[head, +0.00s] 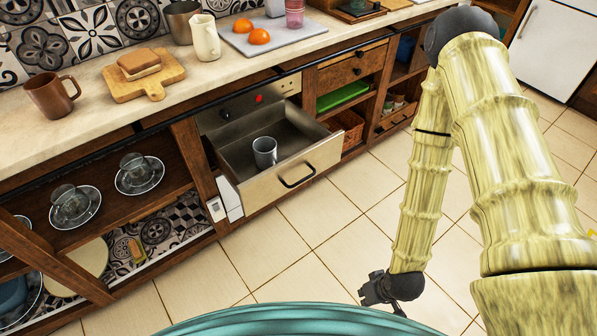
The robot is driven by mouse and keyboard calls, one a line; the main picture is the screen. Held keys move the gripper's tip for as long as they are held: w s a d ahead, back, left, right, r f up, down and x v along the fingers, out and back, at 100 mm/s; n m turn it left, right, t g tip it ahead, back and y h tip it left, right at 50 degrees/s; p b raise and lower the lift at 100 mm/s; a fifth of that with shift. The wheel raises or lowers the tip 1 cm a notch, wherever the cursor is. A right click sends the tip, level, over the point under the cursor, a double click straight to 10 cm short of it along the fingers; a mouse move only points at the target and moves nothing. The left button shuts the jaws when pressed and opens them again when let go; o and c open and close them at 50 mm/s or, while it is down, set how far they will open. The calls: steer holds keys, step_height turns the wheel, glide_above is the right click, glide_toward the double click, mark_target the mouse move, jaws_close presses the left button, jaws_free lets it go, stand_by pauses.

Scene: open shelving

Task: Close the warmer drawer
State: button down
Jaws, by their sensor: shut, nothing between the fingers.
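The warmer drawer (256,189) is pulled out from under the counter, in the middle of the head view. It has a cream front with a dark bar handle (297,176). A grey mug (265,152) stands inside the drawer. My gripper (388,300) hangs low over the floor tiles, to the right of and nearer than the drawer front, apart from it. It is small and dark in this view, and its fingers look closed with nothing held.
The counter (110,118) above holds a brown mug (52,96), a wooden board (143,86) with a sandwich, and a cream pitcher (205,38). Open shelves with cups and saucers (75,207) lie left of the drawer. The tiled floor (310,215) before the drawer is clear.

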steer(key=w+a+r+n+t+y+b, duration=0.1)
steer(key=w+a+n+t+y+b, duration=0.2)
steer(key=w, duration=0.4)
steer(key=w+a+r+n+y+b, duration=0.2)
steer(key=w+n+b, duration=0.25)
steer(key=w, duration=0.25)
steer(key=w+a+r+n+t+y+b, duration=0.1)
steer(key=w+a+n+t+y+b, duration=0.15)
steer(key=w+n, duration=0.4)
steer(key=w+r+n+g+y+b, duration=0.55)
steer(key=r+n+y+b, duration=0.4)
steer(key=r+n, duration=0.6)
steer(key=n+t+h+b, duration=0.1)
steer(key=n+b, duration=0.1)
steer(key=b, duration=0.3)
glide_toward(280, 168)
steer(key=s+a, duration=0.2)
steer(key=s, duration=0.1)
steer(key=shift+w+a+r+b, duration=0.1)
steer(key=shift+w+a+b, duration=0.2)
steer(key=shift+w+a, duration=0.5)
steer(key=shift+w+a+r+b, duration=0.1)
steer(key=shift+w+a+b, duration=0.2)
steer(key=shift+w+a, duration=0.5)
steer(key=shift+w+d, duration=0.15)
steer(key=shift+w, duration=0.1)
